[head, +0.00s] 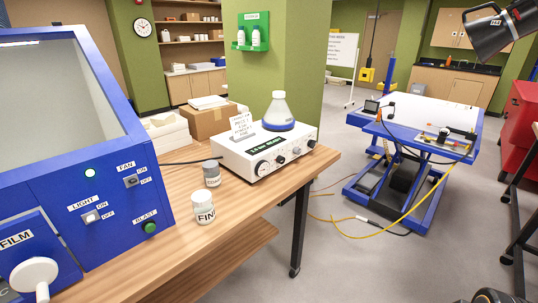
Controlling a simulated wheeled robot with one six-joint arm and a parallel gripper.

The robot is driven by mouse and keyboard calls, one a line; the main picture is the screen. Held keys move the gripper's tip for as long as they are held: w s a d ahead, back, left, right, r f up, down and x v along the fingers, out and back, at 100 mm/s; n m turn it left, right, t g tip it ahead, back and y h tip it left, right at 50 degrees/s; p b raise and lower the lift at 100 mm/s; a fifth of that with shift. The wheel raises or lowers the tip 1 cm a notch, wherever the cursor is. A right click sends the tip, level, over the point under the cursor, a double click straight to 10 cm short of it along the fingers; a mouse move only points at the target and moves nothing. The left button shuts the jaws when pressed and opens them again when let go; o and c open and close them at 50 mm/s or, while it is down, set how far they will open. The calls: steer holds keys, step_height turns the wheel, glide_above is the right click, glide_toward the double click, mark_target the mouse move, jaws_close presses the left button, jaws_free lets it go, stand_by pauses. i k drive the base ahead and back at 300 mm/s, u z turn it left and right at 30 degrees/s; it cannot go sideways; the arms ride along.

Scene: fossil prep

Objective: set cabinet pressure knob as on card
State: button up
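A white unit (265,150) stands on the wooden bench. My gripper is not in view.
Two jars, one marked FINE (203,208) and a grey-lidded one (211,174), stand on the wooden bench (180,262) before the unit. A blue lift table (420,125) and yellow cable (400,222) are at right. Open floor lies between.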

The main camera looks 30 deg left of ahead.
mark_target(281, 159)
steer(key=u, duration=0.8)
steer(key=i, duration=0.9)
steer(key=u, duration=1.05)
steer(key=i, duration=0.25)
steer(key=u, duration=0.3)
